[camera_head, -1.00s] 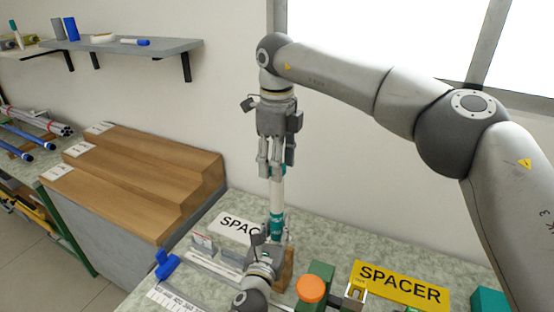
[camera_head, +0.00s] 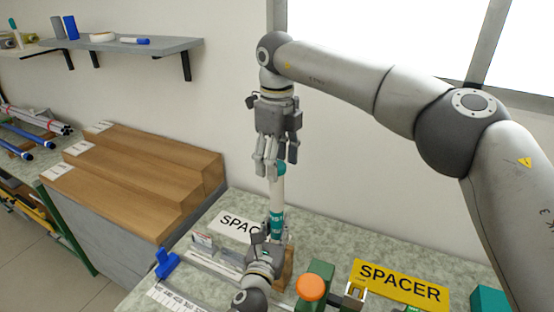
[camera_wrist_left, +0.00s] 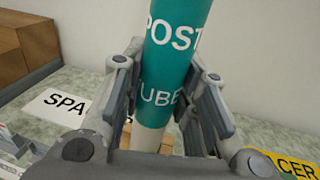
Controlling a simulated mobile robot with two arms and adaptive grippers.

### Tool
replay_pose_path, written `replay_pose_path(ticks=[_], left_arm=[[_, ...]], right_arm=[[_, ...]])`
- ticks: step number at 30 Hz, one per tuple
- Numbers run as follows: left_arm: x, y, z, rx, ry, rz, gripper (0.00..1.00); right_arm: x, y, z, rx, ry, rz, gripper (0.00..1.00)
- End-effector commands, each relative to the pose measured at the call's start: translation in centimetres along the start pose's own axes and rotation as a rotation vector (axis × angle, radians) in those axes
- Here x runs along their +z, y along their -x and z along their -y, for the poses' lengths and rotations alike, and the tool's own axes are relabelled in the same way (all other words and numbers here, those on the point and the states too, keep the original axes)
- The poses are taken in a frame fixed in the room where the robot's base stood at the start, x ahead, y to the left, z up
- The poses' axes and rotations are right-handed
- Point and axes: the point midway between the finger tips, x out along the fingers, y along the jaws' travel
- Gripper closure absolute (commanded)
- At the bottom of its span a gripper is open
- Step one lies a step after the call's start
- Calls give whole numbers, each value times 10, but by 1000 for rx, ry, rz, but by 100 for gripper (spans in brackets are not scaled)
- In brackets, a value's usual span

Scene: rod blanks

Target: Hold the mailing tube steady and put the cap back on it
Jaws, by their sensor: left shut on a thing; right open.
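The mailing tube (camera_head: 278,192) stands upright, white with a teal label. My left gripper (camera_head: 273,234) is shut around its lower part, and the left wrist view shows the fingers on both sides of the teal label (camera_wrist_left: 172,70). The teal cap (camera_head: 281,168) sits at the tube's top end, in line with it. My right gripper (camera_head: 274,164) is open just above and around the cap, its fingers pointing down. The fingers partly hide the cap, so I cannot tell how fully it is seated.
A wooden block (camera_head: 288,262) stands by the tube's foot. A green device with an orange knob (camera_head: 310,287) and a yellow SPACER sign (camera_head: 400,284) are to the right. A wooden stepped stand (camera_head: 150,180) is to the left, and a wall shelf (camera_head: 120,46) hangs above.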

Motion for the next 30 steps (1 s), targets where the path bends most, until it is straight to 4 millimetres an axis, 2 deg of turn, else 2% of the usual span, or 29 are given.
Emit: replay_pose_path(ticks=[8,16,21,30], left_arm=[[0,0,0,0,0,-1,100],[0,0,0,0,1,-1,100],[0,0,0,0,1,-1,100],[0,0,0,0,1,-1,100]], right_arm=[[0,5,-1,0,1,0,41],[1,48,0,-1,-1,3,41],[1,67,0,-1,1,1,41],[0,75,0,1,0,-1,41]])
